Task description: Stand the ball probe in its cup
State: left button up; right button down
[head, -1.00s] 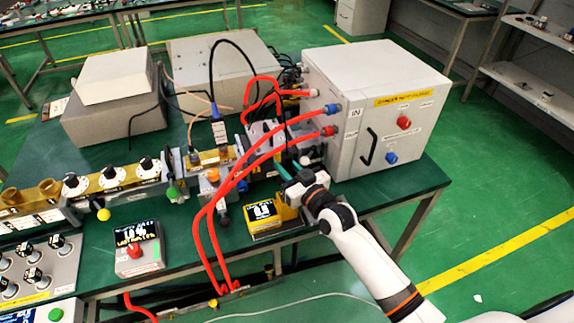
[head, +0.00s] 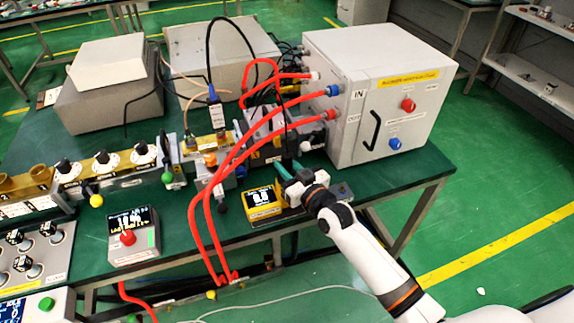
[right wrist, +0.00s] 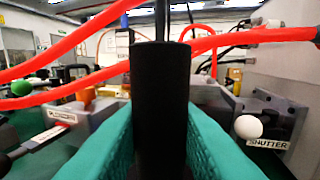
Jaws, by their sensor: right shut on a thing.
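My right gripper (head: 284,171) has teal fingers and is shut on the ball probe. In the right wrist view, the probe (right wrist: 160,100) is a thick black upright cylinder between the teal fingers (right wrist: 160,135), with a thin dark rod or cable rising from its top. In the head view, only a dark upright part of it shows above the fingers. Its lower end and any ball are hidden. I cannot clearly pick out the cup; the gripper and wrist cover the bench behind the yellow meter (head: 262,201). My left gripper is not in view.
A large grey cabinet (head: 400,115) stands right of the gripper. Red hoses (head: 215,185) loop close on the left. A white ball knob (right wrist: 248,127) on the shutter block is near the right finger. A small grey plate (head: 342,190) lies right of the wrist.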

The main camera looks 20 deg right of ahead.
jog(key=c, duration=1.1)
grip_release()
jog(key=shift+s+d+f, duration=0.1)
jog(key=shift+s, duration=0.15)
jog(key=b+v, duration=0.1)
jog(key=v, duration=1)
jog(key=s+d+f+g+h, duration=0.1)
jog(key=s+f+g, duration=0.25)
jog(key=f, duration=0.75)
jog(key=s+d+f+m+g+h, duration=0.15)
jog(key=s+f, duration=0.25)
jog(key=f, duration=0.7)
jog(key=s+d+f+g+h, duration=0.1)
jog(key=s+d+f+g, duration=0.2)
jog(key=f, duration=0.9)
jog(key=s+f+g, duration=0.2)
jog(key=s+f, duration=0.3)
jog(key=s, duration=0.5)
jog(key=s+a+f+g+h, duration=0.1)
jog(key=s+f+g, duration=0.2)
jog(key=s+f, duration=0.3)
jog(key=s+a+f+g, duration=0.1)
jog(key=s+f+g, duration=0.2)
jog(key=s, duration=1)
notch_tip(320, 180, down, 3)
jog(key=shift+s+a+f+h, duration=0.1)
jog(key=shift+s+a+h, duration=0.15)
jog(key=shift+s+h, duration=0.15)
